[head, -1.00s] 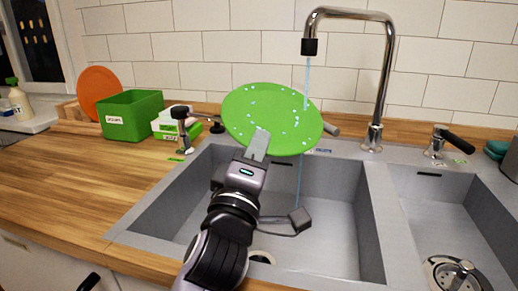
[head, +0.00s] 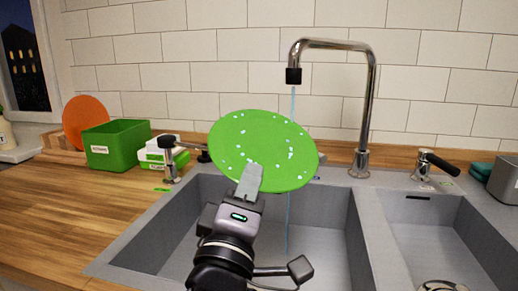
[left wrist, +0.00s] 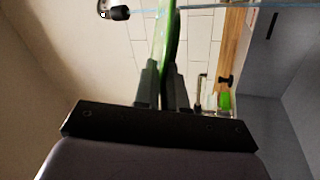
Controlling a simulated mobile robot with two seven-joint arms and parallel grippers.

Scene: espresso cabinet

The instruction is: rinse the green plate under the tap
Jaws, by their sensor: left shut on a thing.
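The green plate (head: 262,150) is tilted toward me above the large sink basin, with pale droplets or spots on its face. My left gripper (head: 249,182) is shut on the plate's near edge. In the left wrist view the plate (left wrist: 165,35) shows edge-on between the two fingers (left wrist: 163,85). The chrome tap (head: 368,100) stands behind the sink. A thin blue water stream (head: 293,103) falls from its black nozzle (head: 293,76). It meets the outline of the plate near its right part, and water shows again below the plate. My right gripper is not in view.
The large basin (head: 325,225) lies under the plate, with a smaller basin (head: 440,225) at right. A lever handle (head: 433,162) stands right of the tap. A green box (head: 112,146), an orange plate (head: 85,122) and green-white packs (head: 160,152) stand at left. The wooden counter (head: 75,205) is mostly clear.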

